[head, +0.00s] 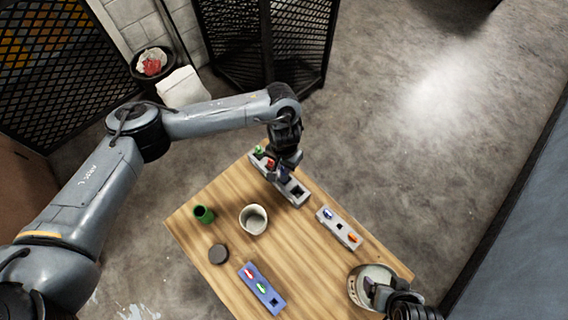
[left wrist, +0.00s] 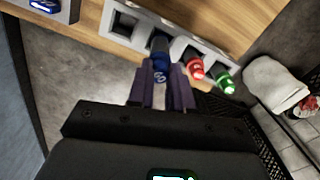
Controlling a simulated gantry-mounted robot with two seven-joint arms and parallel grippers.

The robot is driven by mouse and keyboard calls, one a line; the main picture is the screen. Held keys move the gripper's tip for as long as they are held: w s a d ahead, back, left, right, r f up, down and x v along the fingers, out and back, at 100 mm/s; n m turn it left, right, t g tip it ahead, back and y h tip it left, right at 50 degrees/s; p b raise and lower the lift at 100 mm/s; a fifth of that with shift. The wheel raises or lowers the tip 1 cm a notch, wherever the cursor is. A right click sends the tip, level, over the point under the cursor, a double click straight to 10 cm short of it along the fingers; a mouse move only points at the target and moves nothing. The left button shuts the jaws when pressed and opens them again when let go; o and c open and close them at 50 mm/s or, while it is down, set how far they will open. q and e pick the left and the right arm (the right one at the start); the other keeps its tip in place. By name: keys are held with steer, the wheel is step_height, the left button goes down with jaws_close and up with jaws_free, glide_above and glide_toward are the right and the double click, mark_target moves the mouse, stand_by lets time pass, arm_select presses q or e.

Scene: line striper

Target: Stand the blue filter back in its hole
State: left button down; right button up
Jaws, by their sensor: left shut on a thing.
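My left gripper (head: 284,172) is shut on the blue filter (left wrist: 160,62), over the grey rack (head: 296,194) at the table's far edge. In the left wrist view the filter is between the dark fingertips (left wrist: 161,88), in line with the rack's place beside the red filter (left wrist: 194,68). I cannot tell whether its lower end is inside a hole. The green filter (left wrist: 224,82) stands at the rack's end, and a square hole (left wrist: 124,22) at the other end is empty. My right gripper (head: 384,292) is at the lower right by a pale pot; its fingers are unclear.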

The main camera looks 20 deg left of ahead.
arm_select(q)
steer(key=shift+f, duration=2.1)
stand_by(0.4)
steer(key=c, duration=0.6)
jaws_free()
step_height(320, 180, up, 3)
steer(key=p, duration=0.3)
steer(key=shift+f, duration=0.15)
step_height(320, 180, up, 4)
steer(key=p, duration=0.5)
steer(key=shift+r, duration=0.2)
steer(key=shift+d+f, duration=0.1)
steer(key=shift+d, duration=0.05)
stand_by(0.4)
